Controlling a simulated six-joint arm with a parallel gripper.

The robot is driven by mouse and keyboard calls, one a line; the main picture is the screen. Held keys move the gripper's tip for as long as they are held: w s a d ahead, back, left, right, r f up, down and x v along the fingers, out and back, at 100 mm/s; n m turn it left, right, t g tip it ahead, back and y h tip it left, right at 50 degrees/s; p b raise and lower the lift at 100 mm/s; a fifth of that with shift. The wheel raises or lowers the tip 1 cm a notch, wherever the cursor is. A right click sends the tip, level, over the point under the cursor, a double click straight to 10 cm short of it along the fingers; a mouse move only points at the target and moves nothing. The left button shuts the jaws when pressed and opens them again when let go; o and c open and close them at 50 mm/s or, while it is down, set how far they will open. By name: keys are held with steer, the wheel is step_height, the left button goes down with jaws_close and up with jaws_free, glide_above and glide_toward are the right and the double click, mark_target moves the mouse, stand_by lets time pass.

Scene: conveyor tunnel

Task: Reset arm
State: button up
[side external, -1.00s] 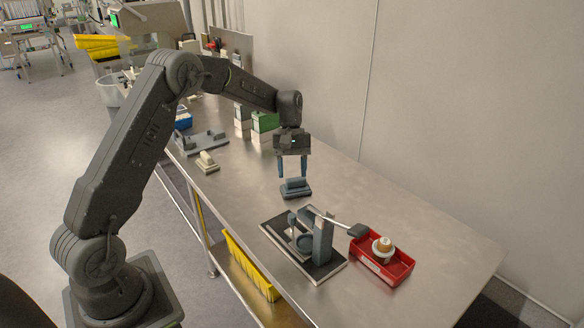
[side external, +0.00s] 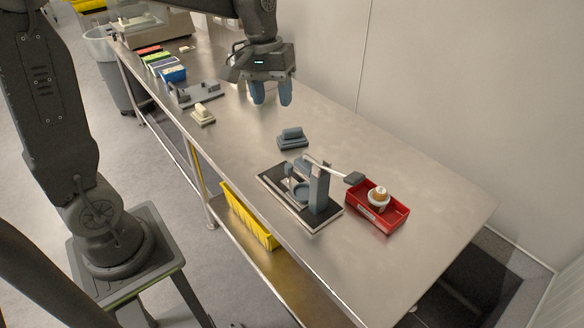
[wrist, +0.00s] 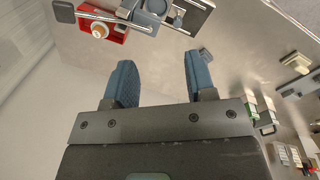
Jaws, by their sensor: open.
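My gripper (side external: 271,93) is raised above the metal table, open and empty, its two blue fingers pointing down. The fingers also show spread apart in the wrist view (wrist: 158,80), with nothing between them. A grey-blue block on a dark base (side external: 292,137) sits on the table below and slightly right of the gripper, apart from it.
A press-like fixture with a lever (side external: 319,188) stands on a dark plate. Beside it, a red bin (side external: 391,216) holds a small white and orange item (side external: 379,195). A cream block (side external: 202,115), a grey fixture (side external: 196,94) and coloured bins (side external: 173,74) lie farther back. The table's right end is clear.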

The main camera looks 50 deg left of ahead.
steer(key=s+d+r+m+t, duration=0.1)
steer(key=s+d+m+t, duration=0.1)
steer(key=s, duration=0.6)
steer(key=s+d+m+t+y, duration=0.1)
steer(key=s+d+m+t, duration=0.1)
steer(key=s, duration=0.6)
steer(key=shift+s+d+r+m+t, duration=0.15)
steer(key=shift+d+r+m+t, duration=0.3)
steer(key=shift+m, duration=0.55)
steer(key=shift+d, duration=0.1)
